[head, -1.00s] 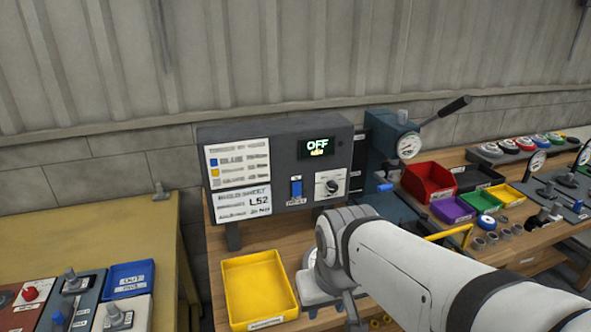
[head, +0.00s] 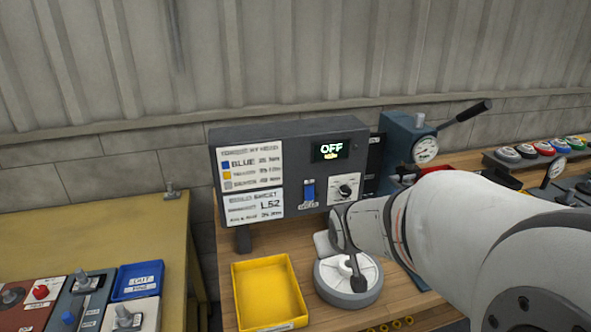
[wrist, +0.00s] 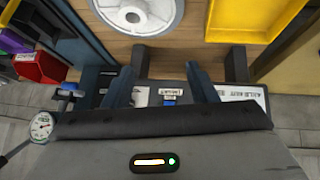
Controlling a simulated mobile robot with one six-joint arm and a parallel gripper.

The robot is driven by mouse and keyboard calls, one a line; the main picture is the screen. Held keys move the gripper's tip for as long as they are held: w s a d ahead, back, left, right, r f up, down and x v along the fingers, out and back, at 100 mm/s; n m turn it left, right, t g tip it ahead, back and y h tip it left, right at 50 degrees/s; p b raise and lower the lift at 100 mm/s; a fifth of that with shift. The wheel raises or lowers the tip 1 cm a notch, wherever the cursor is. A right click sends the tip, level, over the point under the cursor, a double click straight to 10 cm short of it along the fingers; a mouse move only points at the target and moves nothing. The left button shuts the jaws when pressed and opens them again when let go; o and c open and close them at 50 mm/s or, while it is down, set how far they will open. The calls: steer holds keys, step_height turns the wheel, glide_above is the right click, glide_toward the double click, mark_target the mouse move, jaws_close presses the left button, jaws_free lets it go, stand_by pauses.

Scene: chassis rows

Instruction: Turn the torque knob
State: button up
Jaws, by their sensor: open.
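The torque knob (head: 345,190) is a round dark knob on a white plate, at the right of the grey control box (head: 295,133) in the head view. The box display (head: 341,150) reads OFF. A blue switch (head: 308,192) sits left of the knob. My gripper (wrist: 162,84) is open in the wrist view, its dark fingers apart with part of the box's labelled front showing upside down between them. I see nothing held. In the head view my arm's end is just below the knob. I cannot make out the knob in the wrist view.
The yellow table (head: 100,228) at left carries small control panels.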

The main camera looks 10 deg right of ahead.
steer(key=w+d+f+n+t, duration=0.1)
steer(key=w+d+t, duration=0.4)
steer(key=w, duration=0.5)
steer(key=n+t+y+p, duration=0.2)
steer(key=t, duration=0.4)
glide_toward(347, 194)
steer(key=w, duration=0.2)
steer(key=w+p, duration=0.2)
steer(key=w, duration=0.5)
steer(key=shift+w+f, duration=0.1)
steer(key=shift+w, duration=0.1)
steer(key=c, duration=1)
